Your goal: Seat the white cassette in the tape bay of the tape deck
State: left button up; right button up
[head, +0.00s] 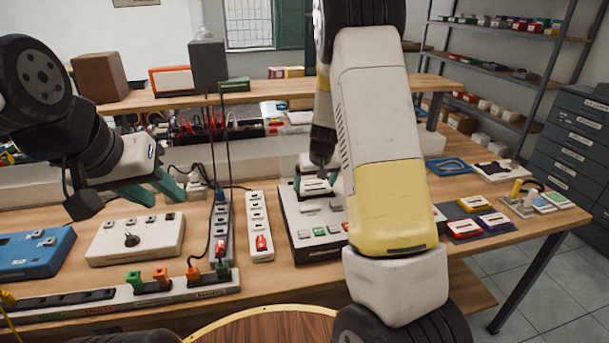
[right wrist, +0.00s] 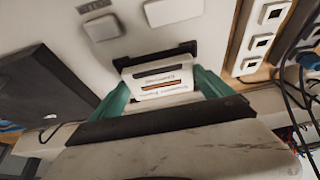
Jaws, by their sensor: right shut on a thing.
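The white cassette (right wrist: 160,85), with an orange stripe on its label, sits between the green fingers of my right gripper (right wrist: 163,92), which is shut on it. In the head view the cassette (head: 316,186) is at the far part of the tape deck (head: 305,222). The dark tape bay (right wrist: 150,58) shows right by the cassette's edge in the right wrist view. I cannot tell how deep the cassette is in it. My right arm hides the deck's right side in the head view. My left gripper (head: 152,190) is open and empty above the bench at left.
White power strips (head: 259,228) stand left of the deck, with a white box (head: 136,240) and a blue box (head: 35,252) further left. Yellow (head: 475,204) and purple (head: 494,222) cassettes lie at right. Cables hang behind the strips.

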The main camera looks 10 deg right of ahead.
jog(key=shift+f, duration=0.4)
dwell(0.3)
jog(key=o, duration=1.3)
jog(key=shift+c, duration=0.2)
jog(key=w+r+v, duration=0.1)
jog(key=w+v, duration=0.1)
jog(key=v, duration=1.1)
jog(key=shift+r, duration=0.1)
